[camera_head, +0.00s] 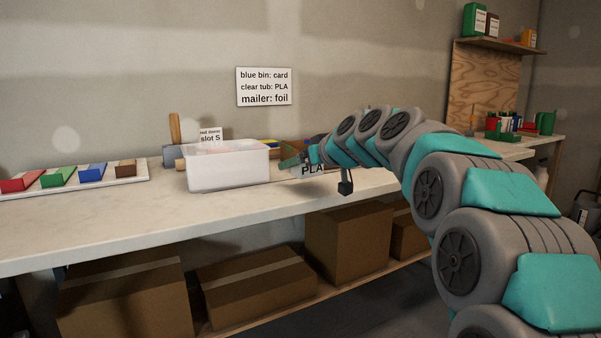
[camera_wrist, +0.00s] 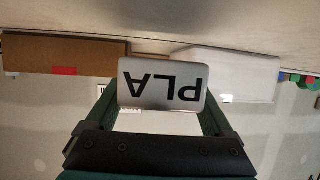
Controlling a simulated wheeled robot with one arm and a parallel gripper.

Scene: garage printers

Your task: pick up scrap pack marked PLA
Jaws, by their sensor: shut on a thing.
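The scrap pack marked PLA (camera_wrist: 162,85) is a pale grey block with black lettering, upside down in the wrist view. My gripper (camera_wrist: 160,100) has its two dark green fingers on either side of it and is shut on it. My gripper (camera_head: 297,162) is there just right of a white translucent tub (camera_head: 228,172). I cannot tell whether the pack touches the bench.
The pale bench (camera_head: 120,215) runs along the wall. A tray (camera_head: 140,168) of coloured blocks lies at the left. A wall sign (camera_head: 264,87) reads "clear tub: PLA". Cardboard boxes (camera_head: 255,285) fill the shelf below.

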